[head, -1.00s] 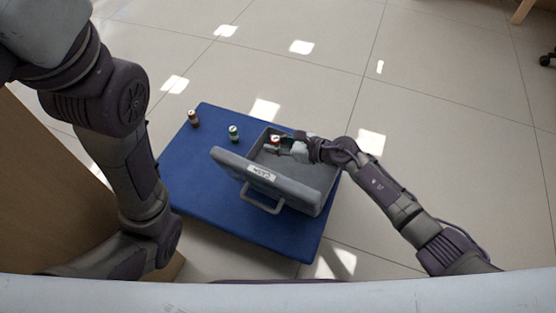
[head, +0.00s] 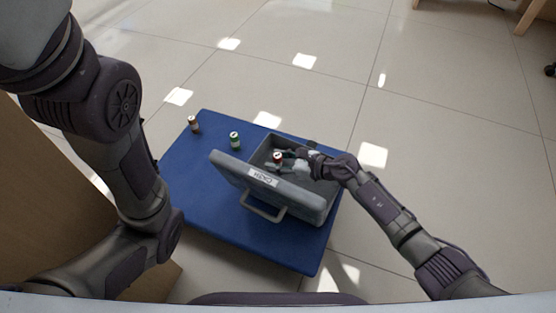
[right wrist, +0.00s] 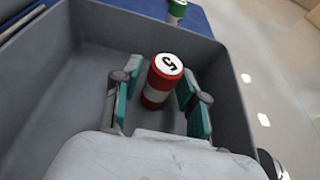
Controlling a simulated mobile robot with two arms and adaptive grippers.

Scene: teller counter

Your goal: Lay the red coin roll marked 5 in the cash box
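The red coin roll (head: 277,157), with a 5 on its white top, stands upright inside the grey cash box (head: 322,190). In the right wrist view the roll (right wrist: 161,82) is between the teal finger pads of my right gripper (right wrist: 160,88). The fingers are spread, with narrow gaps beside the roll. In the head view my right gripper (head: 290,159) reaches into the box from the right. The box lid is raised toward me. My left gripper is out of view.
The box is on a blue-topped table (head: 190,165). A green coin roll (head: 235,141) and a brown coin roll (head: 193,124) stand on its far left part. The raised lid (head: 230,168) with its handle is on the near side. A wooden panel (head: 60,215) is at left.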

